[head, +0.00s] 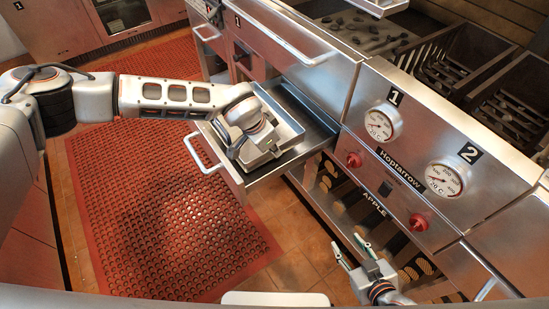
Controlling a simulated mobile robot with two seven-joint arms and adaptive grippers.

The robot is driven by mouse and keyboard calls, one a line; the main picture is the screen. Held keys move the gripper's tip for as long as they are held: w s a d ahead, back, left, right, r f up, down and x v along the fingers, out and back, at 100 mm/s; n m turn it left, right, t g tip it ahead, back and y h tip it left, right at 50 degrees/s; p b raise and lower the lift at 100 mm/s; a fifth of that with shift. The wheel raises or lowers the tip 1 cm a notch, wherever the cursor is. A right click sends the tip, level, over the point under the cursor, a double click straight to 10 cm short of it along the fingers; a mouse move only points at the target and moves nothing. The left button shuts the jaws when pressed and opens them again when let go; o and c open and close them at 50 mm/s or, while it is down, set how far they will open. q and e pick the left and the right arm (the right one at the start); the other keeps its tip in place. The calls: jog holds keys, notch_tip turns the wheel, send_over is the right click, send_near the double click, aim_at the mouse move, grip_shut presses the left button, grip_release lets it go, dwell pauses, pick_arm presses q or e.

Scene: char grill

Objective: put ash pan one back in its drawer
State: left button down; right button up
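A shallow metal ash pan (287,125) sits inside a pulled-out drawer (232,183) on the front of the grill. The drawer's bar handle (197,158) points left over the floor mat. My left gripper (256,158) is pointed down over the near left part of the pan and hides that part. Its fingers are hidden by its own body, so I cannot tell whether it grips the pan's edge. My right gripper (346,248) is low at the lower right, apart from the pan, with its two fingertips spread and nothing between them.
The grill's front panel has gauges marked 1 (381,124) and 2 (444,179) and red knobs (354,160). An open lower shelf (325,195) lies under it. A red perforated mat (170,215) covers the floor to the left, with free room above it.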

aim_at(273, 158)
pick_arm(q)
notch_tip(273, 158, down, 4)
jog(key=shift+f, duration=0.15)
dwell(0.3)
jog(key=shift+f, duration=0.1)
jog(key=shift+f+b, duration=0.15)
jog(key=shift+b, duration=0.15)
jog(key=c, duration=2.6)
grip_release()
jog(key=shift+o, duration=0.2)
